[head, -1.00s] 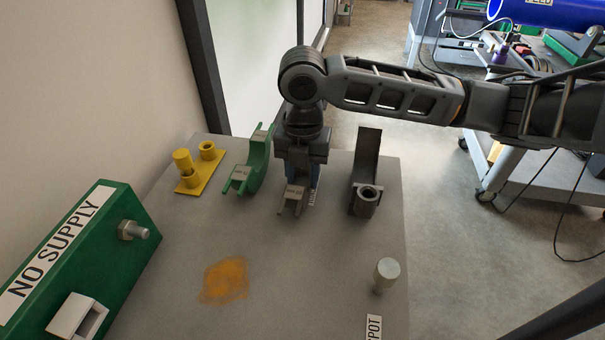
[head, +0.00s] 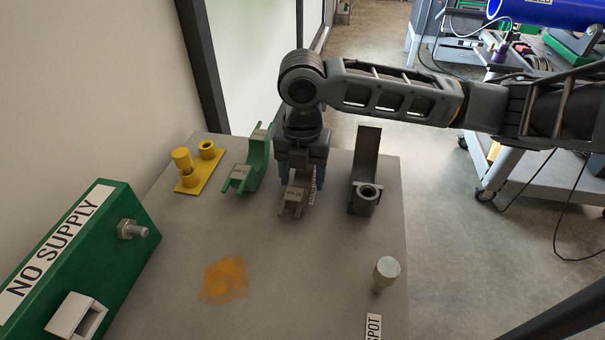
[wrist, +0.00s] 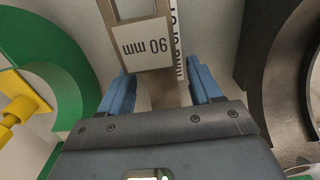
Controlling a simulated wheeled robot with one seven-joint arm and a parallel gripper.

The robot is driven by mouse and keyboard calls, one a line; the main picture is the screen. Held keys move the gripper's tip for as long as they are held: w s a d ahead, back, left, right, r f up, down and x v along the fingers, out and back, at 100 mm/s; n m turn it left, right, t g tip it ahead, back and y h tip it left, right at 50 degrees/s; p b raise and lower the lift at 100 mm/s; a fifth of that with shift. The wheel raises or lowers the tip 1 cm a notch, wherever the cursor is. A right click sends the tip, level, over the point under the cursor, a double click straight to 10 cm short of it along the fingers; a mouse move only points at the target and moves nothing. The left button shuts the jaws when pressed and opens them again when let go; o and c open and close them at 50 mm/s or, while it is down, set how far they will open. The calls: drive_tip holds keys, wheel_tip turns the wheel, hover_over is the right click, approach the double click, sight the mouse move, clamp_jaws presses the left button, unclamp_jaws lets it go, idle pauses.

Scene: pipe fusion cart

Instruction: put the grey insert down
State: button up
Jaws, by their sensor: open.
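The grey insert (head: 293,203) stands on the grey table top, below my gripper (head: 301,178). In the wrist view the insert (wrist: 147,48) shows its light plate marked 90 mm, pointing away from the gripper. My gripper (wrist: 161,92) is open, its blue fingers spread on either side of the insert's narrow grey part, with a gap visible at each side. A white lettered strip lies along the insert's right side, partly covered. The insert's rear is hidden behind my gripper in the head view.
A green curved insert (head: 252,165) stands close on the left, beside a yellow piece (head: 200,168). A dark curved insert (head: 365,172) stands on the right. A grey peg (head: 386,274) and green NO SUPPLY box (head: 85,255) are nearer. The middle front is clear, apart from an orange stain.

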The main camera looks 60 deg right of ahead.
sight(303, 181)
wheel_tip(303, 181, up, 12)
idle(0.5)
